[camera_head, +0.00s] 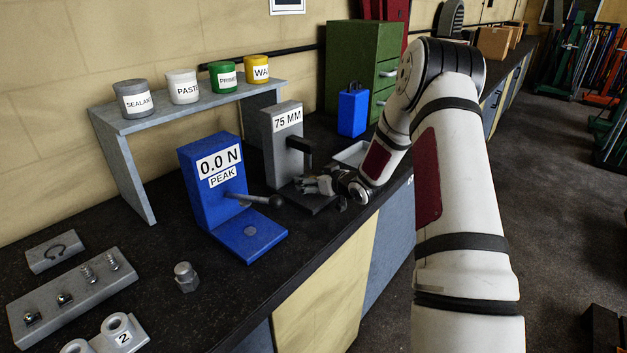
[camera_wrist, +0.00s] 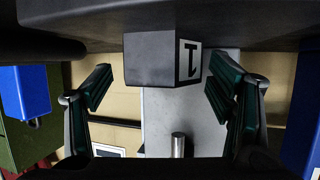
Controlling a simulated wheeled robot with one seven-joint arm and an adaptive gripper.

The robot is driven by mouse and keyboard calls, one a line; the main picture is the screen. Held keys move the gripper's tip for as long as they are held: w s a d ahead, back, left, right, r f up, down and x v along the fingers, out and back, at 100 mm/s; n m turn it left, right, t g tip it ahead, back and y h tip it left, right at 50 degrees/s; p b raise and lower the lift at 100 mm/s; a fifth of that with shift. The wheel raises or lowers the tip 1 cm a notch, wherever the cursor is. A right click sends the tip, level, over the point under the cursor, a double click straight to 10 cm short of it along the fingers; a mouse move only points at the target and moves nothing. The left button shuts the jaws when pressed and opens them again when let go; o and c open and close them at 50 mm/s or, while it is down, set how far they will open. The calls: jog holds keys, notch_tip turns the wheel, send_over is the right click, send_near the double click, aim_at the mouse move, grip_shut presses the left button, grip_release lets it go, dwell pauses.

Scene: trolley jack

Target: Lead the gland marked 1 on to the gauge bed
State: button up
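The gland marked 1 (camera_wrist: 150,60) is a dark grey block with a white "1" label on one side, in the wrist view, where the scene looks upside down. It stands between the fingers of my gripper (camera_wrist: 158,90), with gaps on both sides. My gripper (camera_head: 312,186) is low in front of the grey "75 MM" gauge (camera_head: 283,150). The gauge's dark bed (camera_head: 318,205) lies under it in the head view. The grey column (camera_wrist: 165,115) shows behind the gland. I cannot make out the gland in the head view, nor whether it touches the bed.
The blue force gauge reading "0.0 N" (camera_head: 215,175), with its projecting lever (camera_head: 255,199), stands just left. A blue box (camera_head: 352,112) and green cabinet (camera_head: 350,65) are behind on the right. A grey tray (camera_head: 350,154) lies behind my wrist. A hex fitting (camera_head: 185,277) stands front left.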

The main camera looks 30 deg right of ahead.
jog(key=shift+f, duration=0.1)
jog(key=shift+s, duration=0.15)
jog(key=a+v, duration=0.1)
jog(key=v, duration=1)
jog(key=shift+s+d+r, duration=0.3)
jog(key=shift+d+r, duration=0.05)
jog(key=shift+d, duration=0.15)
jog(key=p+v, duration=0.5)
jog(key=v, duration=0.2)
dwell(0.6)
dwell(0.5)
